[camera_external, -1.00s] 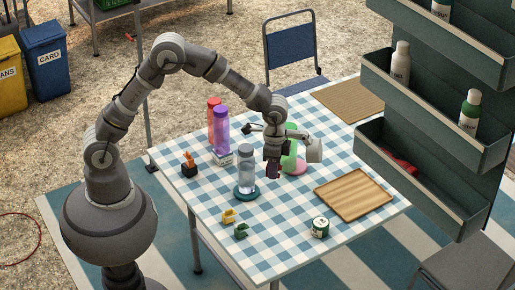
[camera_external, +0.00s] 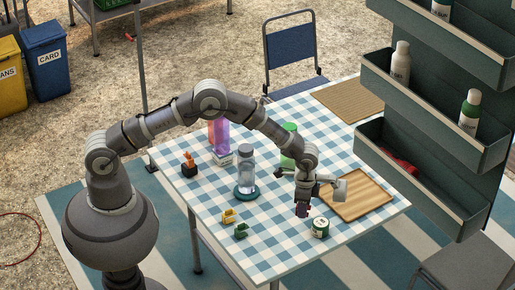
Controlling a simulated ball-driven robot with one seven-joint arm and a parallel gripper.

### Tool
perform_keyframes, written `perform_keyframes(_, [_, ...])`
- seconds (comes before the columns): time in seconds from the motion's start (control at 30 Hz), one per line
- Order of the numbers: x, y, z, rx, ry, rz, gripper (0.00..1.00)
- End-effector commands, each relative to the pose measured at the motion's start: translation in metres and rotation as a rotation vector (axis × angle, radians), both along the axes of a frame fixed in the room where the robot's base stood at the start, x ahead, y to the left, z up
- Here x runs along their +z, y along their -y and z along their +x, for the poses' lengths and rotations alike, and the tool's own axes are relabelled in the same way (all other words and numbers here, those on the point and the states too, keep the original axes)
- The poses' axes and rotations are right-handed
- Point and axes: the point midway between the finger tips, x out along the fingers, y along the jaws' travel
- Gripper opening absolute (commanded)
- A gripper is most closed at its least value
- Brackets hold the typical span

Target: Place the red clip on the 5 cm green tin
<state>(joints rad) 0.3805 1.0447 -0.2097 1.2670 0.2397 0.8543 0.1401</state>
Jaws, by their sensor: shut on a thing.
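The green tin (camera_external: 320,229), with a pale label and a light top, stands near the front right edge of the checked table. My gripper (camera_external: 303,207) points down just above and to the left of the tin, apart from it. It is shut on a small dark red thing, which looks like the red clip (camera_external: 302,212). The clip is mostly hidden by the fingers, and its exact pose is too small to tell.
A wooden board (camera_external: 358,194) lies right of my gripper. A clear bottle (camera_external: 246,170) stands on a teal coaster to the left. A yellow clip (camera_external: 229,215) and a green clip (camera_external: 241,231) lie at front left. Shelves (camera_external: 425,185) rise beyond the right edge.

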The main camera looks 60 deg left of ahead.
Motion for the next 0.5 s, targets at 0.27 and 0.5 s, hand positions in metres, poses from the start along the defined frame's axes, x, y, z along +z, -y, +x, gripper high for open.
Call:
perform_keyframes(0.27, [-0.008,0.025,0.049,0.001,0.001,-0.001,0.00])
perform_keyframes(0.5, [-0.013,0.029,0.057,0.000,-0.001,0.000,0.00])
